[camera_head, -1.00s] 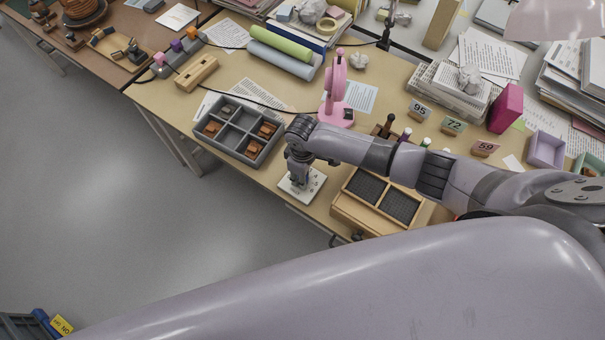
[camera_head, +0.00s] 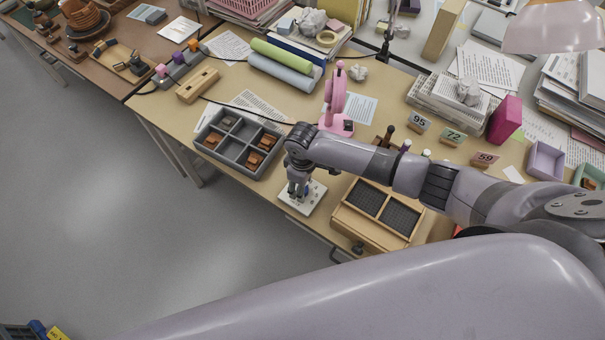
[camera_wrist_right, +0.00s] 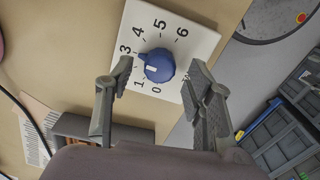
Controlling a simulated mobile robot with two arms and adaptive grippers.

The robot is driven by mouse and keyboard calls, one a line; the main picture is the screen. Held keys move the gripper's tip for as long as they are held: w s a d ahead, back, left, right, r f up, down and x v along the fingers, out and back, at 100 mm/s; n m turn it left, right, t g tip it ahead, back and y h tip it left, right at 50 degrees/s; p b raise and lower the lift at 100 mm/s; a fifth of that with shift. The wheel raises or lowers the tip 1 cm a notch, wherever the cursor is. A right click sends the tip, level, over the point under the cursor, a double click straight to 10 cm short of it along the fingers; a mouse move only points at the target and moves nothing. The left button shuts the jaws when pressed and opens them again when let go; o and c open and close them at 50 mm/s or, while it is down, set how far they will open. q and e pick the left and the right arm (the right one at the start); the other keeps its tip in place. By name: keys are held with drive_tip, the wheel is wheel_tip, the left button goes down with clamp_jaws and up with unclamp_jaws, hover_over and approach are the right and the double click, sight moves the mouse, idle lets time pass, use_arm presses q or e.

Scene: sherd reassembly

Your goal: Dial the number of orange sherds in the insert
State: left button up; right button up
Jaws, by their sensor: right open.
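The grey insert (camera_head: 277,131) lies on the table in the head view, with four compartments. Orange-brown sherds show in three of them: front left (camera_head: 211,141), front right (camera_head: 253,160) and back right (camera_head: 267,142). The back-left one holds a small greyish piece (camera_head: 228,122). The white dial plate (camera_wrist_right: 201,39) bears black digits and a blue knob (camera_wrist_right: 161,63). My left gripper is out of view.
A wooden box with dark mesh panels (camera_head: 377,212) stands right of the plate. A pink stand (camera_head: 337,105) is behind my right arm. Number cards (camera_head: 453,137) stand farther right. The table's front edge is close to the plate.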

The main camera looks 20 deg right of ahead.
wheel_tip(320, 180, up, 10)
drive_tip(key=shift+r, duration=0.2)
idle(0.6)
